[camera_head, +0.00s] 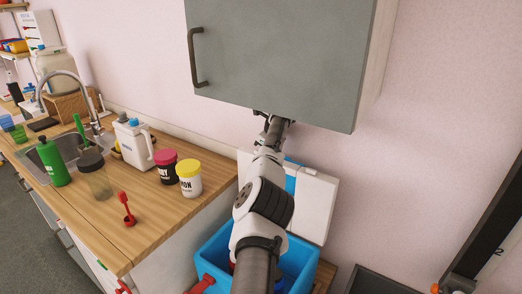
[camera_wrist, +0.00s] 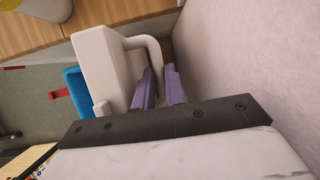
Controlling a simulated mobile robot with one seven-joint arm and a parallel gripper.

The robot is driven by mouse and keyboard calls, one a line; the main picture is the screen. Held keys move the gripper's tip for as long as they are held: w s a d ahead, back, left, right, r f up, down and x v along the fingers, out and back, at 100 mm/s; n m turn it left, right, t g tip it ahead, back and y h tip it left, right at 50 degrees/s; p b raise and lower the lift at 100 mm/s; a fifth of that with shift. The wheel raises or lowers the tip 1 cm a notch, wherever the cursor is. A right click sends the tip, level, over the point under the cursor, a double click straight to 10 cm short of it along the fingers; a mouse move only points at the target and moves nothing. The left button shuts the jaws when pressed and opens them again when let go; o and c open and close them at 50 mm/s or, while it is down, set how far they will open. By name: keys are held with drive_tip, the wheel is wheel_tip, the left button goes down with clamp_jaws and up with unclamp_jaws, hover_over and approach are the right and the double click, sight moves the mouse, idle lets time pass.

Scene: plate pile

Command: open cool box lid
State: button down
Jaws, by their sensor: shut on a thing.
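The cool box is a blue tub (camera_head: 213,262) low beside the counter, partly hidden by my arm. Its white lid (camera_head: 318,205) stands raised at the back of the tub, close to the pink wall. In the wrist view, the white lid (camera_wrist: 98,62) shows at upper left with a looped white handle (camera_wrist: 146,46), and the blue tub (camera_wrist: 74,84) lies beyond it. My gripper (camera_wrist: 160,88) has its purple fingers shut on this handle. In the head view, the fingers are hidden by my arm and the cabinet.
A grey wall cabinet (camera_head: 275,55) hangs above my arm's end. The wooden counter (camera_head: 150,210) at left holds two tubs, a white jug (camera_head: 133,143), a green bottle (camera_head: 52,162) and a red scoop (camera_head: 127,210). A dark grey bin (camera_head: 375,283) stands right of the cool box.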

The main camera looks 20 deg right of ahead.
drive_tip(key=shift+s+f, duration=0.15)
drive_tip(key=shift+f, duration=0.4)
drive_tip(key=c, duration=1.5)
unclamp_jaws()
drive_tip(key=shift+o, duration=0.2)
drive_tip(key=shift+r, duration=0.15)
drive_tip(key=shift+r, duration=0.15)
